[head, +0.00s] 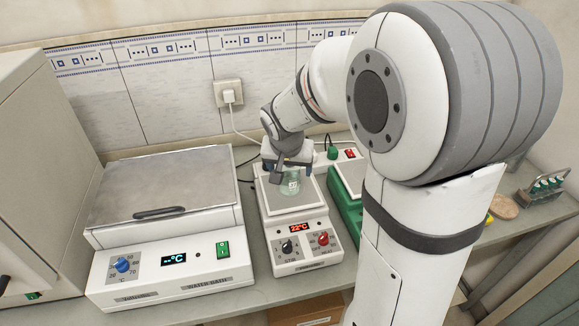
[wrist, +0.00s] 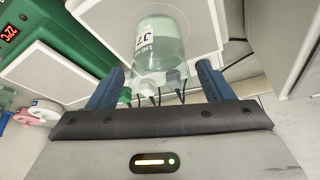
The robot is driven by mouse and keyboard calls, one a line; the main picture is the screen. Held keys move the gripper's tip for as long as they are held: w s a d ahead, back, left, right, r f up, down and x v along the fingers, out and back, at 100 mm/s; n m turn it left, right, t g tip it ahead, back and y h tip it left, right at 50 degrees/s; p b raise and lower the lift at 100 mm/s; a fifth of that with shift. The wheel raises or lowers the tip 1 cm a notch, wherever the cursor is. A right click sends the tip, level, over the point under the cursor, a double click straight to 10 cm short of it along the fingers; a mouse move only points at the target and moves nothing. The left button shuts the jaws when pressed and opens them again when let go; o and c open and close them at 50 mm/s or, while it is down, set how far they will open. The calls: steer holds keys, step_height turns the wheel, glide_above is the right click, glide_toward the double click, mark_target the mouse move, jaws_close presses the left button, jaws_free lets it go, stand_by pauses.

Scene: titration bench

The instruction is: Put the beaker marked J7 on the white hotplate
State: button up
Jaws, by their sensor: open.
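The beaker marked J7 (wrist: 163,38) holds a pale green liquid and shows its label upside down in the wrist view. In the head view the beaker (head: 291,186) stands on the top plate of the white hotplate (head: 298,254), whose red display reads 22 °C. My gripper (head: 286,170) is at the beaker, over the rear part of the plate. In the wrist view my gripper (wrist: 160,76) is open, with one blue finger towards each side of the beaker. Gaps show beside the beaker, but I cannot tell whether either finger touches it.
A water bath (head: 160,225) with a closed lid stands left of the hotplate. A green hotplate (head: 346,204) stands close on the right, partly hidden by my arm. The tiled wall and socket (head: 229,94) are behind.

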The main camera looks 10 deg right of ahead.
steer(key=v, duration=1.2)
steer(key=s+d+f+n, duration=0.1)
steer(key=s+f+n, duration=0.1)
steer(key=s, duration=0.6)
steer(key=s+f+n+g+y, duration=0.1)
steer(key=s+f, duration=0.3)
steer(key=s, duration=0.5)
steer(key=shift+d+f+n+y, duration=0.3)
steer(key=shift+d+f+n, duration=0.1)
steer(key=shift+n, duration=0.3)
